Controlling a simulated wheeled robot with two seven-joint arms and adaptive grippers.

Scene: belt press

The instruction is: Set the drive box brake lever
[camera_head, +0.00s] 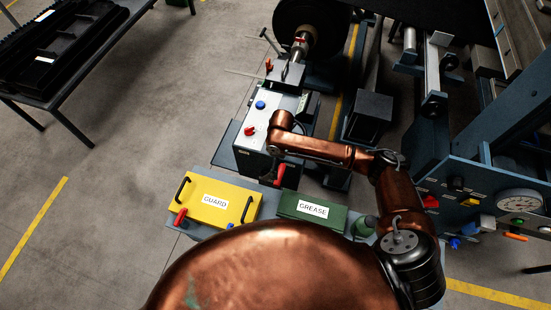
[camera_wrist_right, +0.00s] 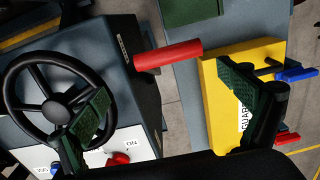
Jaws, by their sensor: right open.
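The drive box (camera_head: 247,142) is a dark blue-grey box with a pale top panel, and it stands at the centre of the head view. A red lever handle (camera_head: 279,175) sticks out at its near side. In the right wrist view the red handle (camera_wrist_right: 168,55) extends from the box edge, beside a small label too small to read. My right gripper (camera_wrist_right: 166,90) is open and empty, its green-padded fingers apart with the red handle showing beyond and between them. In the head view its fingers are mostly hidden under my wrist. My left gripper is not in view.
The box has a black handwheel (camera_wrist_right: 48,104), a red knob (camera_wrist_right: 119,158) by "ON" and a blue knob (camera_head: 260,105). A yellow GUARD case (camera_head: 213,214) and green GREASE box (camera_head: 296,218) stand close in front. A gauge panel (camera_head: 480,215) is at right.

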